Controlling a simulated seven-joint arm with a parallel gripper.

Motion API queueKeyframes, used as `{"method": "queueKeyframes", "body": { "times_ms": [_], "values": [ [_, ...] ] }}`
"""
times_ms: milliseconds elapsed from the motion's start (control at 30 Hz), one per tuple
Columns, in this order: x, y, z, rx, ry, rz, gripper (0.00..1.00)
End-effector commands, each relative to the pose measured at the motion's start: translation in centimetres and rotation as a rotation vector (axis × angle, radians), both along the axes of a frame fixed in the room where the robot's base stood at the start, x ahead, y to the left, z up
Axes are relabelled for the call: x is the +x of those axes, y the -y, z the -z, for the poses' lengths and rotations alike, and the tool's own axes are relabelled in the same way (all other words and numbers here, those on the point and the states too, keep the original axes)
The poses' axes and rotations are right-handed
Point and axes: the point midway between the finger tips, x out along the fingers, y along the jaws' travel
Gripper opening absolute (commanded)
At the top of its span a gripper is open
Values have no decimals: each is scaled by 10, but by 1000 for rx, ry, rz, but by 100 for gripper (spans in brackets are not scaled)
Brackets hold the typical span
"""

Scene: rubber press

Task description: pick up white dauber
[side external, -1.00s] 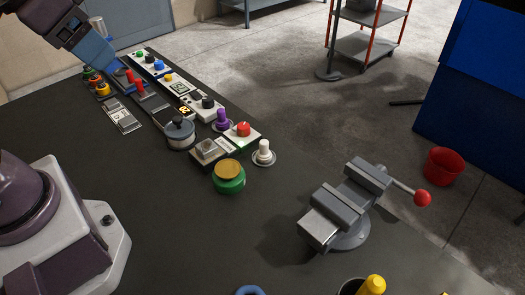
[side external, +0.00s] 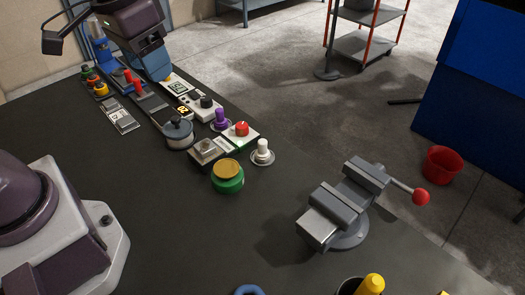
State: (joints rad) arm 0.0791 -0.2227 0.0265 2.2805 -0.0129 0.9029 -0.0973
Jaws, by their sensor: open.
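The white dauber (side external: 263,147) stands upright on a small round base on the dark table, right of the red-knobbed switch box. Nothing grips it. My gripper (side external: 153,70) is at the upper left, above the far row of devices, well apart from the dauber. It is open and appears to hold nothing; its blue fingers are small in this view and the gap between them is hard to see.
A purple dauber-like piece (side external: 221,117) and a red-knobbed switch (side external: 242,129) stand close to the dauber's left. A green-and-gold button (side external: 227,177) is nearer the camera. A grey vise (side external: 340,205) stands at right. The table between button and vise is clear.

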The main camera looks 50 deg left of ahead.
Motion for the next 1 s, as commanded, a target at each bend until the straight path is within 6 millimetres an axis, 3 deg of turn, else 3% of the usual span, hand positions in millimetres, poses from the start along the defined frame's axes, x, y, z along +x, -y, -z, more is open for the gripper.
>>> {"method": "queueKeyframes", "body": {
  "times_ms": [267, 600, 700, 800, 1000],
  "values": [
    [87, 19, 62, -26, -181, -373, 55],
    [175, 40, 161, -19, -248, -1099, 55],
    [194, 43, 167, -47, -219, -1310, 55],
    [208, 45, 156, -96, -184, -1476, 55],
    [209, 45, 156, -116, -176, -1660, 55]
  ]
}}
